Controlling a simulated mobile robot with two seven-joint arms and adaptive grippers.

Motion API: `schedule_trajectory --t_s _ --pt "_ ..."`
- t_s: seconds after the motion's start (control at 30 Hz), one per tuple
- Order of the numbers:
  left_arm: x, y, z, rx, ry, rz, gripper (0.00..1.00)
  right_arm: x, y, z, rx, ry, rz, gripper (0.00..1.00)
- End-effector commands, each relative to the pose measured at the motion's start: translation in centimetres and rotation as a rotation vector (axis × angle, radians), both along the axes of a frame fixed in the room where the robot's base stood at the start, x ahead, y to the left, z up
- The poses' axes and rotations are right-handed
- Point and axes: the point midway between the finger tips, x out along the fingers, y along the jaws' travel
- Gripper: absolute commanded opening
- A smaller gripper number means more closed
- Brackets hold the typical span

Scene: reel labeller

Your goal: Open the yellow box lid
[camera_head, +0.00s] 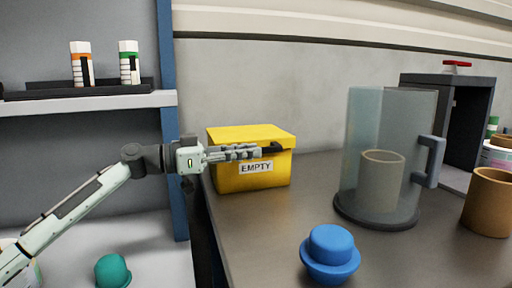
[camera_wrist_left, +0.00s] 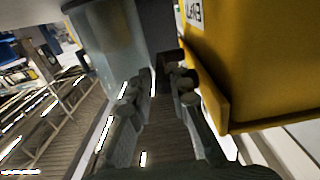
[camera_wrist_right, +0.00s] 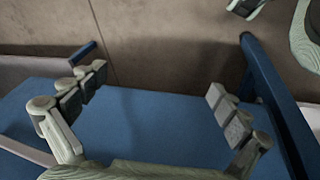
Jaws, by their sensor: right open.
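The yellow box (camera_head: 238,176) stands on the grey counter with its lid (camera_head: 250,135) down. A label reading EMPTY (camera_head: 256,167) is on its front, and a dark handle (camera_head: 276,148) sticks out at the lid's front. My left gripper (camera_head: 258,152) reaches across the box front to the handle. In the left wrist view its fingers (camera_wrist_left: 163,75) are close together around the dark handle end (camera_wrist_left: 167,52), with the yellow box (camera_wrist_left: 245,60) to the right. Exact finger contact is partly hidden. My right gripper (camera_wrist_right: 155,85) is open and empty over a blue surface.
A clear jar with a dark handle (camera_head: 430,165) stands right of the box, with a grey cylinder (camera_head: 380,182) showing through it. A blue knobbed object (camera_head: 330,255) is at the front. A blue post (camera_head: 173,120) and shelf (camera_head: 90,103) are at the left.

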Motion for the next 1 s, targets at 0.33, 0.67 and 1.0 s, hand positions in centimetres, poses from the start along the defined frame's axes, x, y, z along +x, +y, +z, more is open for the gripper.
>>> schedule_trajectory --t_s 0.33,0.67,1.0 --pt "0.9 -2.1 0.0 0.000 0.000 0.000 0.18 0.3 0.0 -1.0 0.004 0.004 0.001 1.00" --pt "0.9 -2.1 0.0 0.000 0.000 0.000 0.00 0.3 0.0 -1.0 0.004 0.004 0.001 1.00" --pt "0.9 -2.0 0.0 0.000 0.000 0.000 0.00 0.3 0.0 -1.0 0.004 0.004 0.001 1.00"
